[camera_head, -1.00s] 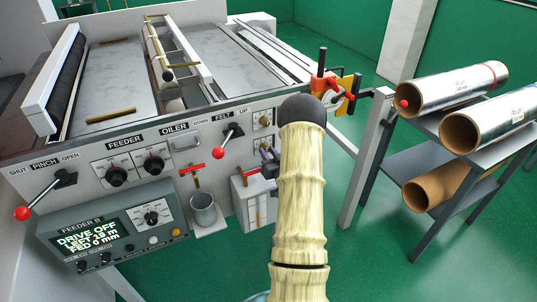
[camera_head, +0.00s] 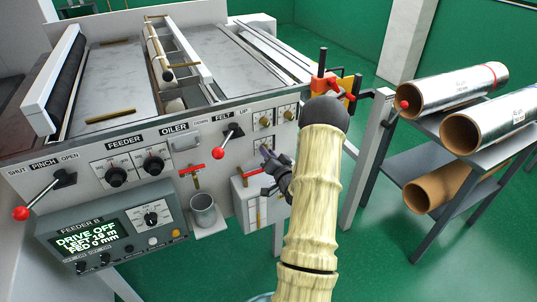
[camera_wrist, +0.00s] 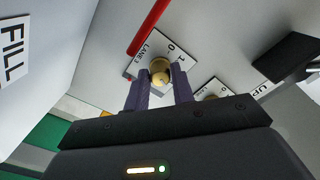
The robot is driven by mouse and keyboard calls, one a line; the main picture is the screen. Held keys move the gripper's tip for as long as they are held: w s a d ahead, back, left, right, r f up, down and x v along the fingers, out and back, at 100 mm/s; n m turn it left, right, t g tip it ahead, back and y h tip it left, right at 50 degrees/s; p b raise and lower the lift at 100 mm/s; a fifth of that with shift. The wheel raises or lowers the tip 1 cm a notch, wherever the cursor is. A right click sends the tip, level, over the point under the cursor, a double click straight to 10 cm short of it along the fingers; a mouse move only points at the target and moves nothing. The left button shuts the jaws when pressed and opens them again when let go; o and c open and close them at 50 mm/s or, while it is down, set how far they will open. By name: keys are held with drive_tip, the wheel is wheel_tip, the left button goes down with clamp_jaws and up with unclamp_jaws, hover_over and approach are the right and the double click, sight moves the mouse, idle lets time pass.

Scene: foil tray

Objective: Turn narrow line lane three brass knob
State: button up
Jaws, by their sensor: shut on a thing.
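The lane three brass knob (camera_wrist: 160,68) sits on a small white plate marked LANE 3 (camera_wrist: 140,60), with 0 and 1 printed on it. My gripper (camera_wrist: 160,84) is shut on the knob, its two purple fingers on either side. The knob's pointing direction is hard to make out. In the head view my gripper (camera_head: 267,152) reaches the lower left of the knob plates on the panel, and its fingers largely hide the knob there.
Other brass knobs (camera_head: 264,122) stand just above. A red-balled FELT lever (camera_head: 218,153) and red-handled oiler tap (camera_head: 192,169) are to the left. A white box (camera_head: 245,205) hangs below. A rack with foil rolls (camera_head: 455,90) stands at right.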

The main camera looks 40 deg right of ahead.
drive_tip(key=o, duration=1)
drive_tip(key=b+v, duration=0.2)
drive_tip(key=v, duration=1.5)
drive_tip(key=shift+s, duration=0.2)
drive_tip(key=shift+f, duration=0.1)
